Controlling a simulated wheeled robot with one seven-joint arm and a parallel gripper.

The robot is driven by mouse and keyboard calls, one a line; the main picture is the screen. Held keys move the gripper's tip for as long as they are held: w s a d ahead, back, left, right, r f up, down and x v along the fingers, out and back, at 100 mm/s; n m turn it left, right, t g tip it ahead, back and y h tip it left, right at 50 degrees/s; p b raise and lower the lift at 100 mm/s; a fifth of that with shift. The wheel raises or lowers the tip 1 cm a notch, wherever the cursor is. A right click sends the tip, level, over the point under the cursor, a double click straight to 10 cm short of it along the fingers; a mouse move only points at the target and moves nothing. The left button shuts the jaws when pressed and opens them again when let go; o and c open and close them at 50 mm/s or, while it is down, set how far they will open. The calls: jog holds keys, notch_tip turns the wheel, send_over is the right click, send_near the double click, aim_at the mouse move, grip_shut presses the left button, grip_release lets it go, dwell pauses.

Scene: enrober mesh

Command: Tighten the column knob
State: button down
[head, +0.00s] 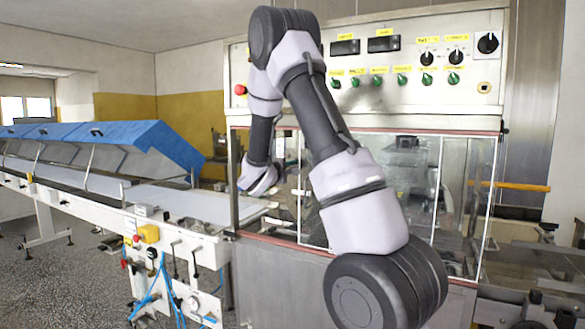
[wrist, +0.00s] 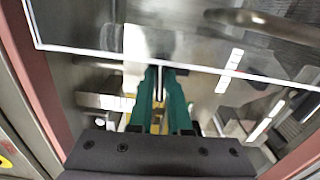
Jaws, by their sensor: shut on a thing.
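My gripper (wrist: 161,78) is in the wrist view, with its two green fingers close together around a narrow pale metal part. I take this part to be the column knob (wrist: 160,88); the fingers cover most of it and its shape cannot be made out. In the head view my arm reaches to the left end of the enrober machine (head: 370,235), its wrist beside the machine's left frame post. The fingertips and the knob cannot be made out there.
In the wrist view, a white-edged clear panel and metal plates and bars lie close around the fingers. In the head view, a conveyor (head: 190,204) with blue covers (head: 150,138) runs off to the left. The control panel (head: 375,75) is above my wrist.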

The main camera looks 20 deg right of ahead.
jog(key=shift+s+f+m, duration=0.1)
jog(key=shift+f+m, duration=0.1)
jog(key=shift+m, duration=0.2)
jog(key=c, duration=1.2)
grip_release()
jog(key=shift+o, duration=0.2)
jog(key=shift+r, duration=0.1)
jog(key=v, duration=1)
jog(key=shift+s+a, duration=0.2)
jog(key=shift+a, duration=0.1)
